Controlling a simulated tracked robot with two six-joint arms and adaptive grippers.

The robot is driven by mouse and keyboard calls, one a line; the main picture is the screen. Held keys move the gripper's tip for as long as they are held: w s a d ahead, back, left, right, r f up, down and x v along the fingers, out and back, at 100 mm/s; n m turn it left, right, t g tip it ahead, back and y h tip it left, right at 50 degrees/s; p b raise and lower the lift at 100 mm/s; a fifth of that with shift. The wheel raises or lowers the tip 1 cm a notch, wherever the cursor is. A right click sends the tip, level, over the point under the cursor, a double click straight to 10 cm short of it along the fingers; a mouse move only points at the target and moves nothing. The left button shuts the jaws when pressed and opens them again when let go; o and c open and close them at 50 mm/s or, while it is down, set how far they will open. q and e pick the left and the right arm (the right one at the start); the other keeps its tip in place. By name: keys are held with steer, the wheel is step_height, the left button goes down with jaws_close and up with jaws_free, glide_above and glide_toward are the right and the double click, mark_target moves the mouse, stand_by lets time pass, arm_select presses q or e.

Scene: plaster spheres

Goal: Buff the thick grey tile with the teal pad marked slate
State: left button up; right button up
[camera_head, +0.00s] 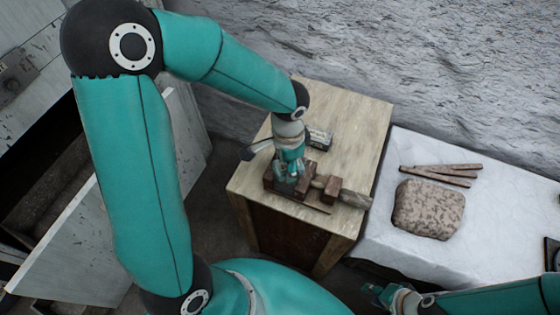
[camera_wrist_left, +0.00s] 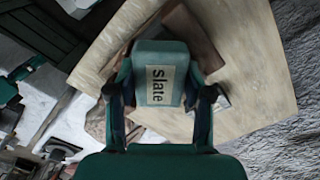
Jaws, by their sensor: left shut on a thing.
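The teal pad marked "slate" (camera_wrist_left: 160,78) is between the fingers of my left gripper (camera_wrist_left: 160,100), its label facing the wrist camera. In the head view my left gripper (camera_head: 289,172) points down at a brown wooden clamp-like fixture (camera_head: 305,186) on the wooden table. The gripper is shut on the pad. The thick grey tile cannot be made out; the gripper and pad cover the middle of the fixture. Whether the pad touches anything beneath is unclear. My right gripper (camera_head: 384,295) is at the bottom edge, low and partly cut off, its fingers too small to read.
A small dark box with a pale top (camera_head: 319,137) stands behind the gripper on the wooden table (camera_head: 350,120). A speckled brown stone-like block (camera_head: 428,208) and several brown sticks (camera_head: 440,174) lie on the white-covered table (camera_head: 385,262) at right. A rough grey wall rises behind.

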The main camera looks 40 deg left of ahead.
arm_select(q)
steer(key=shift+f+b, duration=0.7)
steer(key=shift+w, duration=0.1)
steer(key=shift+w+d+r, duration=0.1)
steer(key=shift+w+d, duration=0.1)
steer(key=shift+w, duration=0.1)
steer(key=shift+w+d, duration=0.35)
steer(key=shift+w, duration=0.15)
steer(key=shift+s+a+f+b, duration=0.15)
steer(key=shift+s+a, duration=0.2)
steer(key=shift+s, duration=0.25)
steer(key=shift+s+a+b, duration=0.2)
steer(key=shift+s+a, duration=0.2)
steer(key=shift+s, duration=0.2)
steer(key=shift+s+a+f+b, duration=0.15)
steer(key=shift+s+a, duration=0.2)
steer(key=shift+s, duration=0.25)
steer(key=shift+w+d+r, duration=0.15)
steer(key=shift+w+d, duration=0.35)
steer(key=shift+w, duration=0.35)
steer(key=shift+w+d+r, duration=0.1)
steer(key=shift+w+d, duration=0.4)
steer(key=shift+w, duration=0.35)
steer(key=shift+w+d, duration=0.1)
steer(key=shift+w, duration=0.05)
